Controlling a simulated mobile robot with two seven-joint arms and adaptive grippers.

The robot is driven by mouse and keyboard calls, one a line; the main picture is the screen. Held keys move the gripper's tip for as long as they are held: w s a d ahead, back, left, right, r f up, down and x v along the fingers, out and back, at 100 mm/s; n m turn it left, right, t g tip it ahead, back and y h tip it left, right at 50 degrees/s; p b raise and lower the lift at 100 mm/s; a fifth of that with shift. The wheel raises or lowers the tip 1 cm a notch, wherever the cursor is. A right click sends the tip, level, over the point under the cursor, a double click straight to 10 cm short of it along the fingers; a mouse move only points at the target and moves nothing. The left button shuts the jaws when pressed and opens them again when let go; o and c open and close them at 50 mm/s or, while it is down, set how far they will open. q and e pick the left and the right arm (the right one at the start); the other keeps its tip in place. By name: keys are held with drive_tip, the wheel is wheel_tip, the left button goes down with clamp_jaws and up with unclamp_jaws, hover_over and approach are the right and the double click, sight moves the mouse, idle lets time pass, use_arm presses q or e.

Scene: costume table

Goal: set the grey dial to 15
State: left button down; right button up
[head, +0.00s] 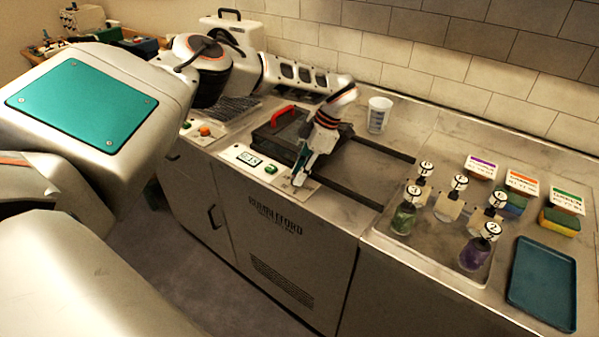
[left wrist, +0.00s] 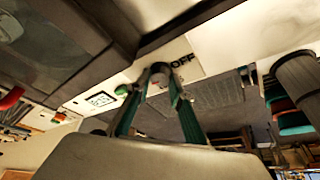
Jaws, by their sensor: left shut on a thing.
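The grey dial (left wrist: 159,76) shows in the left wrist view on a light panel, beside the printed word OFF. My left gripper (left wrist: 161,82) has its two green fingers on either side of the dial and is shut on it. In the head view my left gripper (head: 301,170) points down at the front panel (head: 285,184) of the counter unit and hides the dial. A small display (head: 249,157) sits left of it; its digits are too small to read surely. My right gripper is not in view.
A green button (head: 270,169) lies just left of my gripper. Behind are a dark lid with a red handle (head: 283,115) and a clear cup (head: 378,114). To the right stand several numbered bottles, sponges (head: 560,221) and a blue tray (head: 542,284).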

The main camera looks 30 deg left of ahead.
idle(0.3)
use_arm(q)
drive_tip(key=c, duration=1.9)
unclamp_jaws()
drive_tip(key=shift+o, duration=0.6)
drive_tip(key=shift+w+d+r, duration=0.15)
drive_tip(key=shift+r, duration=0.35)
drive_tip(key=v, duration=1)
drive_tip(key=shift+d+r, duration=0.2)
drive_tip(key=shift+r, duration=0.15)
